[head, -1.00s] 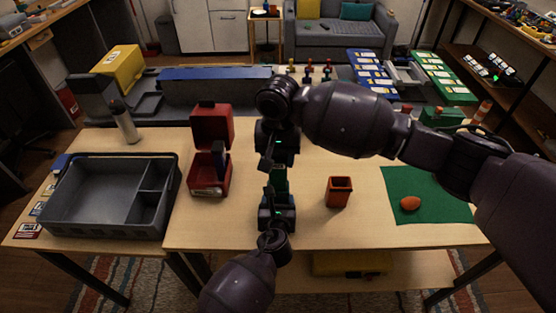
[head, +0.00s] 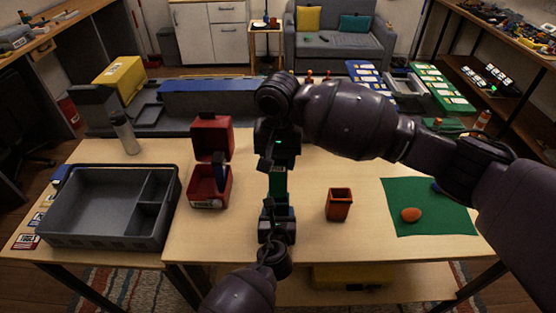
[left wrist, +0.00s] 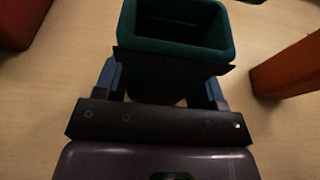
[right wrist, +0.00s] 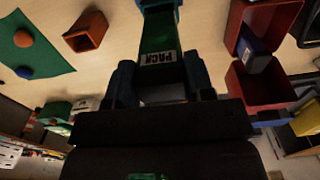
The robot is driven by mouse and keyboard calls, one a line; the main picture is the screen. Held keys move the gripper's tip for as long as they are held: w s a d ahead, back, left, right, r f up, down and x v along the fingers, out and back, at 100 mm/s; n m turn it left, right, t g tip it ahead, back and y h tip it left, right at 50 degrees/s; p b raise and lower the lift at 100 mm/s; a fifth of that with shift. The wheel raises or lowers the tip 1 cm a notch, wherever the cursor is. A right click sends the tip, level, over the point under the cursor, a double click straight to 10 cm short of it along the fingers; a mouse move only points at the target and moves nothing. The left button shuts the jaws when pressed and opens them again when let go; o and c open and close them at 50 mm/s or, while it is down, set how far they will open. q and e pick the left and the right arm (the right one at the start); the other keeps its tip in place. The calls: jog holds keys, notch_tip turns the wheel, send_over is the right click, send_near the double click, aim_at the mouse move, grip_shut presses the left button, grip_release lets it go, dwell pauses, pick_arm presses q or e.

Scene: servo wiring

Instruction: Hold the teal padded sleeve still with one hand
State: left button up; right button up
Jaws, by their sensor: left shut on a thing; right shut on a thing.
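The teal padded sleeve (left wrist: 172,55) shows in the left wrist view as an open-topped box with a dark hollow, its mouth toward the top of the picture. My left gripper (head: 278,212) is shut on it, one finger on each side. My right gripper (head: 278,158) is shut on a green pack (right wrist: 160,42) with a white label reading "PACK". The pack points toward the sleeve, which shows in part at the top of the right wrist view. In the head view the grippers hide most of both, and I cannot tell whether they touch.
An open red box (head: 211,188) with a dark blue thing stands left of the grippers. An orange cup (head: 339,204) stands to the right. A green mat (head: 440,222) holds an orange egg-shaped thing (head: 411,214). A grey divided tray (head: 95,225) is at left.

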pick_arm(q)
jog(key=shift+f, duration=0.1)
jog(key=o, duration=1)
jog(key=shift+c, duration=0.2)
jog(key=v, duration=1.2)
jog(key=shift+s, duration=0.15)
